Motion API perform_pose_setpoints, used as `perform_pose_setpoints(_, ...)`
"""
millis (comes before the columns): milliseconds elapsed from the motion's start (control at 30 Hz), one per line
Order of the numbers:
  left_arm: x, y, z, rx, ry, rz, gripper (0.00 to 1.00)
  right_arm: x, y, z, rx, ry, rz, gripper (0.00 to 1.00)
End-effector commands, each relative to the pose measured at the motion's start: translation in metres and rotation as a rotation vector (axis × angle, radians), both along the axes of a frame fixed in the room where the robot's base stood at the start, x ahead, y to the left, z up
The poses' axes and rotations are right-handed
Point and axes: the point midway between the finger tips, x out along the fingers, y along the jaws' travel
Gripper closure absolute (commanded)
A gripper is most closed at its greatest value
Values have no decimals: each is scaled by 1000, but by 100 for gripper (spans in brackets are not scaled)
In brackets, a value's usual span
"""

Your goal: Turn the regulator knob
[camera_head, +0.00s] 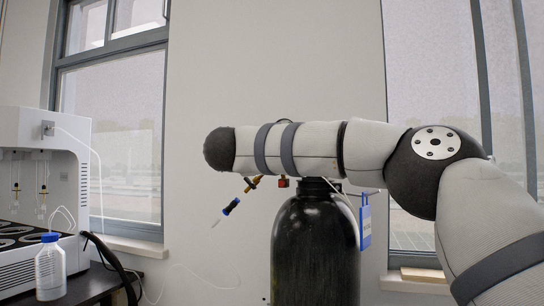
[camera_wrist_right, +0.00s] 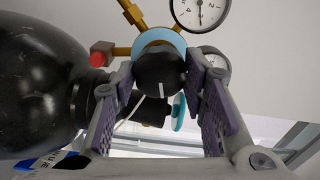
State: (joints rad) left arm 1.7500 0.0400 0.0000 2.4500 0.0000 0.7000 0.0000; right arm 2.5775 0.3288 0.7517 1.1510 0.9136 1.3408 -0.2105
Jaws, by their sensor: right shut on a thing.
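The regulator knob (camera_wrist_right: 160,74) is round and black with a white line mark, and shows in the right wrist view in front of a light blue ring. My right gripper (camera_wrist_right: 161,82) has one purple-padded finger on each side of the knob and is shut on it. In the head view my right arm covers most of the regulator, and the knob and right gripper are hidden there. The black gas cylinder (camera_head: 315,250) stands upright below my arm; it also shows at the left of the wrist view (camera_wrist_right: 38,85). My left gripper is not in view.
A pressure gauge (camera_wrist_right: 200,10) and brass fittings (camera_wrist_right: 133,14) sit close to the knob, with a red part (camera_wrist_right: 101,54) at left. A blue tag (camera_head: 365,226) hangs by the cylinder. A white distiller (camera_head: 45,160) and a bottle (camera_head: 50,268) stand on the left table.

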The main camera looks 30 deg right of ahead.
Motion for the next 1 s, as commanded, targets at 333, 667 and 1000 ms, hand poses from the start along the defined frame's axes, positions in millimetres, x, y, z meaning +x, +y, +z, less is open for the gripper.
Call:
perform_pose_setpoints(333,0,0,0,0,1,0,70,0,0,-2,-24,33,-1,89)
perform_pose_setpoints(667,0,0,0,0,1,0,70,0,0,-2,-24,32,-1,52)
perform_pose_setpoints(1000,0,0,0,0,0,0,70,0,1,0,-25,30,0,41)
